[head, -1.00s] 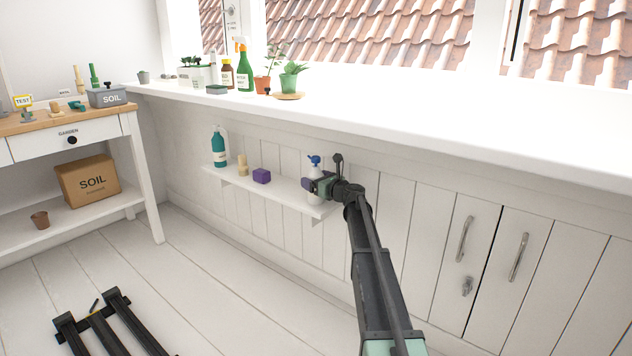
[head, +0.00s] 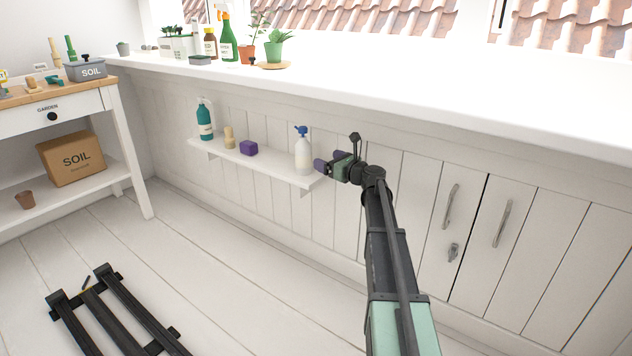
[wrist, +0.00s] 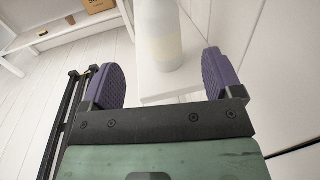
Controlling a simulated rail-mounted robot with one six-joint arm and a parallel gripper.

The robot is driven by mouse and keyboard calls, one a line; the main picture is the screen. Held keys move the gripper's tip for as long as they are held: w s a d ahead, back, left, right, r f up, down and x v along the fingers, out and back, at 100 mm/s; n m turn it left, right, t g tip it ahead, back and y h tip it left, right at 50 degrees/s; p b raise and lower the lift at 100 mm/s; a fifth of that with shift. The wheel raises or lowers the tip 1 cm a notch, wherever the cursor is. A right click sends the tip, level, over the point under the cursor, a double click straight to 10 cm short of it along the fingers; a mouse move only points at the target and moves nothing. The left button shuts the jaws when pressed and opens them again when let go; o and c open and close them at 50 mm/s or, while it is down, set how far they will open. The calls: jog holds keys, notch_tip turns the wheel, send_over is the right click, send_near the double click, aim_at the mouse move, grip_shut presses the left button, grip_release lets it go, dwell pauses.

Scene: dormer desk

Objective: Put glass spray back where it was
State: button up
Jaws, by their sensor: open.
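The glass spray (head: 303,154), a white bottle with a blue spray head, stands upright at the right end of the low wall shelf (head: 270,166). My gripper (head: 322,167) is just to the right of it, apart from it, open and empty. In the wrist view the lower part of the bottle (wrist: 158,32) stands on the white shelf end, ahead of and between my purple finger pads (wrist: 164,82). Its top is cut off there.
A purple block (head: 248,148), a tan wooden piece (head: 229,138) and a teal bottle (head: 204,122) stand further left on the shelf. The deep white sill (head: 400,99) overhangs above. A black frame (head: 110,315) lies on the floor.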

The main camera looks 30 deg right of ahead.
jog(key=s+a+f+n+g+y, duration=0.1)
jog(key=s+a+f+n+g, duration=0.2)
jog(key=s+a+n, duration=0.4)
jog(key=s+a+f+n+g, duration=0.2)
jog(key=a+f+n+g, duration=0.15)
jog(key=a, duration=0.65)
jog(key=s+a+f+n+g+y, duration=0.1)
jog(key=s+a+f+n+g, duration=0.25)
jog(key=s+a+n, duration=0.35)
jog(key=s+a+f+n+g+h, duration=0.2)
jog(key=s+n, duration=0.3)
jog(key=s, duration=0.2)
jog(key=s+a+f+n+g+h, duration=0.2)
jog(key=s+n+h, duration=0.1)
jog(key=s, duration=0.3)
jog(key=s+a+f+n+g+h, duration=0.2)
jog(key=s+f+n+g, duration=0.1)
jog(key=s+n, duration=0.3)
jog(key=shift+s+a+n+h, duration=0.35)
jog(key=shift+s+a+h, duration=0.05)
jog(key=shift+s, duration=0.4)
